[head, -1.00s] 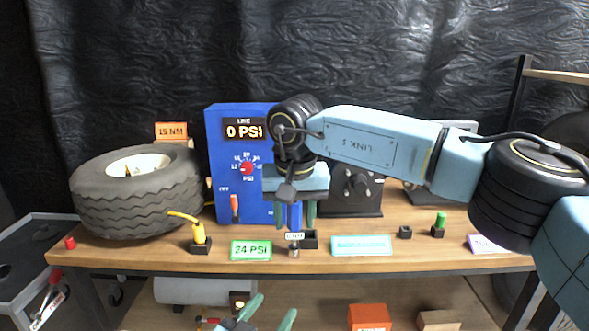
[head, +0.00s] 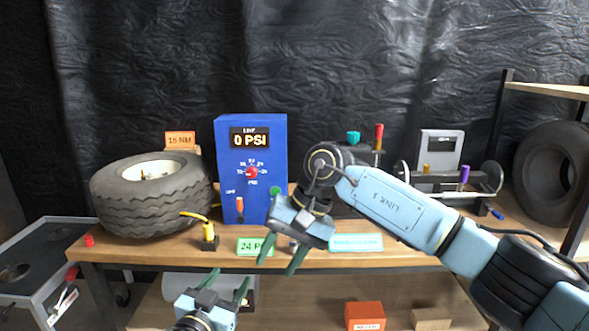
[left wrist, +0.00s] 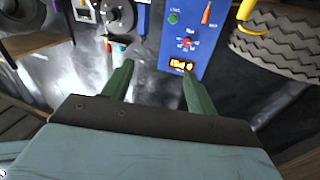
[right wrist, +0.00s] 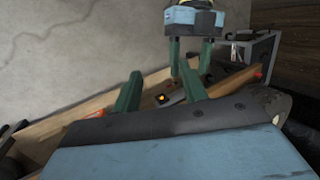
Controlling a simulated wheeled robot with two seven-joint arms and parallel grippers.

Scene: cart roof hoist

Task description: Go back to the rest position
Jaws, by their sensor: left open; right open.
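My left gripper (head: 228,281) is low in the head view, below the bench's front edge, with green fingers apart and nothing between them. In the left wrist view (left wrist: 155,78) its fingers are also spread and empty. My right gripper (head: 279,263) hangs tilted in front of the bench edge, between the blue panel and me, fingers apart and empty. It partly hides the green "24 PSI" label (head: 247,246). In the right wrist view its fingers (right wrist: 160,82) are open, and my left gripper (right wrist: 190,55) shows beyond them.
The wooden bench (head: 130,246) holds a tire (head: 150,205), a blue pressure panel (head: 236,165) reading 0 PSI, a yellow nozzle (head: 208,232) and a balancing machine (head: 455,182). A cart (head: 30,265) stands left; a shelf with another tire (head: 548,170) stands right. An orange box (head: 365,316) sits below.

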